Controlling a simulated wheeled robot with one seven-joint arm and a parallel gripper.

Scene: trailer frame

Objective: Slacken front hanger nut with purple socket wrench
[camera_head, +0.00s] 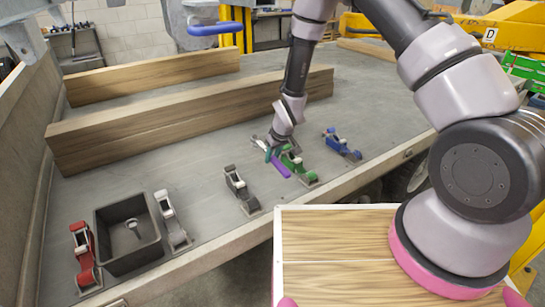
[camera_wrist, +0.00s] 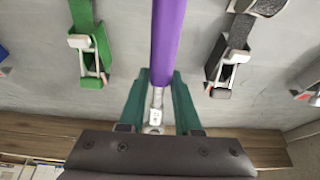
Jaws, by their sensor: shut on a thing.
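The purple socket wrench (camera_head: 281,168) is in my gripper (camera_head: 273,153) over the grey deck, close to the green ratchet strap. In the wrist view, its purple handle (camera_wrist: 168,42) runs up and away from between the two green fingers of my gripper (camera_wrist: 161,78). A silver metal end shows near the palm. In the head view, my gripper and arm hide part of the wrench. I cannot make out the front hanger nut in either view.
Green (camera_head: 293,162), blue (camera_head: 342,146), black (camera_head: 240,188), grey (camera_head: 171,220) and red (camera_head: 84,255) ratchet straps lie along the deck. A dark tray (camera_head: 104,243) holds a small metal part. Two wooden beams (camera_head: 190,112) lie behind. Bare deck lies between the straps.

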